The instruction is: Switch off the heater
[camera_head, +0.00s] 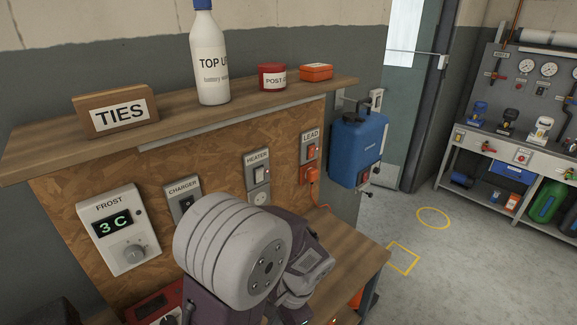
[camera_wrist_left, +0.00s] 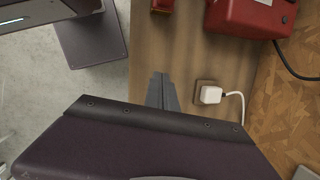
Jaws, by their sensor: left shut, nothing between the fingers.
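The heater switch (camera_head: 262,174) is a pale grey plate on the chipboard panel, under a label reading HEATER. My left arm rises in front of the panel's lower part, left of and below the switch. My left gripper (camera_wrist_left: 163,90) shows in the left wrist view, shut and empty, over the wooden bench. Its fingers are hidden in the head view. My right gripper is not in view.
The charger switch (camera_head: 185,204) is left of the heater switch. The lead switch (camera_head: 311,151), with an orange plug below, is right. A FROST thermostat (camera_head: 122,230) reads 3 C. A shelf (camera_head: 180,125) overhangs the panel. A white plug (camera_wrist_left: 210,95) is near the fingers.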

